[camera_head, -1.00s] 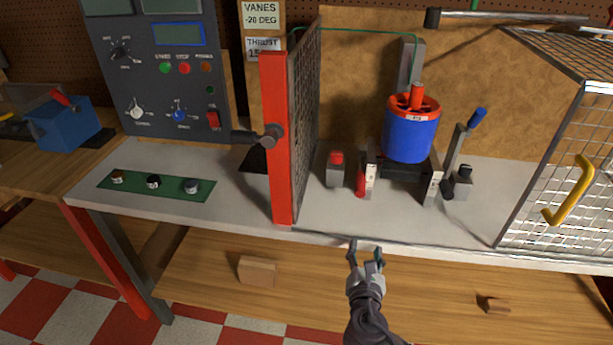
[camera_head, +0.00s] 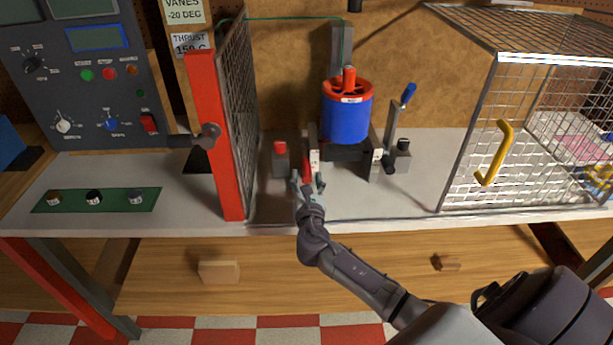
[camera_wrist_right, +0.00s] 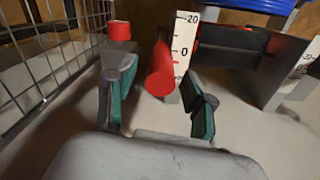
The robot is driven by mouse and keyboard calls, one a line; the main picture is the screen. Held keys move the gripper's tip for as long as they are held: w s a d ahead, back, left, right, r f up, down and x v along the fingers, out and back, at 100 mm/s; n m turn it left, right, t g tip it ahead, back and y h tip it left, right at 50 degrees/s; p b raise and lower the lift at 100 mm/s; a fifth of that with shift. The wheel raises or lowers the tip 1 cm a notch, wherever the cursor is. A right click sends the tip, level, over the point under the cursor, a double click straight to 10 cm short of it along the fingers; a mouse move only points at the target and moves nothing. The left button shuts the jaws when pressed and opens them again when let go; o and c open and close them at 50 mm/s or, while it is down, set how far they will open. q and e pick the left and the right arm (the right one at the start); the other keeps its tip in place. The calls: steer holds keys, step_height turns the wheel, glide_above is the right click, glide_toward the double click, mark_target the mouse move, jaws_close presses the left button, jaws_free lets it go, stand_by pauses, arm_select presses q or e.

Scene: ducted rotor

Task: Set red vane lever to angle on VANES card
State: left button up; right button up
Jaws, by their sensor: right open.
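The red vane lever (camera_wrist_right: 162,72) points toward the camera between the open fingers of my right gripper (camera_wrist_right: 158,100) in the right wrist view. The fingers stand apart on either side of it, and I cannot tell whether either touches it. In the head view the lever (camera_head: 306,169) is just behind my right gripper (camera_head: 309,184). A white scale (camera_wrist_right: 184,50) marked -20 and 0 stands behind the lever. The VANES card (camera_head: 184,12) reads -20 DEG. The blue duct (camera_head: 347,118) with a red top sits above the stand. My left gripper is not in view.
A red-capped grey block (camera_head: 280,160) stands just left of the lever. A red-framed mesh panel (camera_head: 215,135) stands farther left. A blue-handled lever (camera_head: 398,120) is right of the duct. A mesh cage (camera_head: 470,120) with a yellow handle is at the right.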

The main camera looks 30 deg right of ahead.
steer(key=shift+w+d, duration=0.2)
steer(key=shift+w, duration=0.2)
steer(key=shift+c, duration=0.4)
jaws_close()
